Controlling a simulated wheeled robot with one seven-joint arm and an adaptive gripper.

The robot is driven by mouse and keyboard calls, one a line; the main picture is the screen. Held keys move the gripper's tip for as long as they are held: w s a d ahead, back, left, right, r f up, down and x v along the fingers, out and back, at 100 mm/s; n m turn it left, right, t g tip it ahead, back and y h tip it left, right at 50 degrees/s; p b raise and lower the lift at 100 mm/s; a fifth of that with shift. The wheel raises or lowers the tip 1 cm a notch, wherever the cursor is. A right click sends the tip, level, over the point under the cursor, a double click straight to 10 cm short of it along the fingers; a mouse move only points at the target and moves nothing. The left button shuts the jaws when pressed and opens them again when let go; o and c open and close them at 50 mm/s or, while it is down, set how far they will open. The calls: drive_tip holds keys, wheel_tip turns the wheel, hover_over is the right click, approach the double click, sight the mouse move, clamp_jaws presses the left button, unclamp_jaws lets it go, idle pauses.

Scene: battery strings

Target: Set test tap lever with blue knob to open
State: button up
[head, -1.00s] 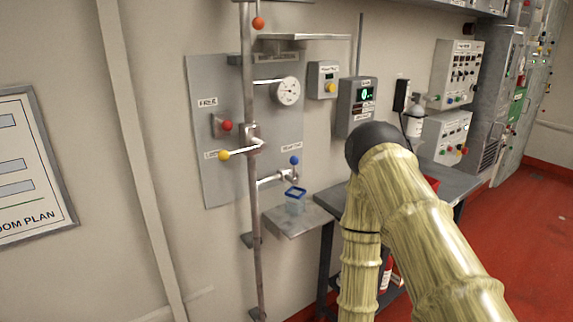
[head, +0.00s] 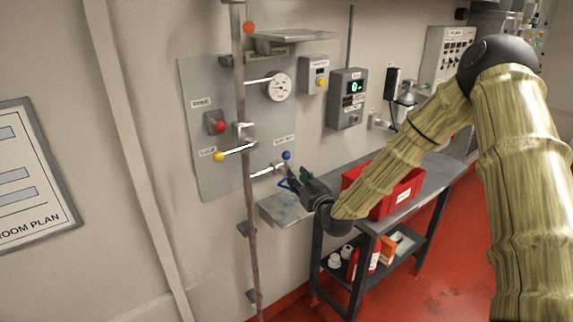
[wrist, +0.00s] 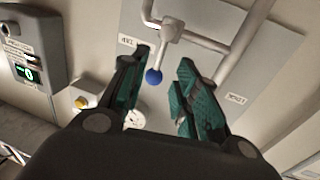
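The blue knob (head: 286,155) sits at the end of the test tap lever on the grey wall panel, above the tap's pipe and spout. In the wrist view the blue knob (wrist: 153,76) shows between my two fingers, nearer the left one, with its pale lever running up from it to the tap pipe. My gripper (head: 289,176) is open and empty, just below and in front of the knob. I cannot tell how far the knob is from the fingers in depth.
A yellow-knobbed lever (head: 218,156), a red knob (head: 219,127) and a gauge (head: 280,87) are close by on the panel. A vertical pipe (head: 247,200) stands left of the tap. A red bin (head: 408,190) is on the bench at right, behind my forearm.

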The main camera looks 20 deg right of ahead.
sight(286, 171)
drive_tip(key=w+p, duration=0.1)
drive_tip(key=w, duration=0.2)
drive_tip(key=w+a+p, duration=0.1)
drive_tip(key=w, duration=0.2)
drive_tip(key=w+p, duration=0.1)
drive_tip(key=w, duration=0.2)
drive_tip(key=shift+a, duration=0.2)
clamp_jaws()
drive_tip(key=shift+f, duration=0.15)
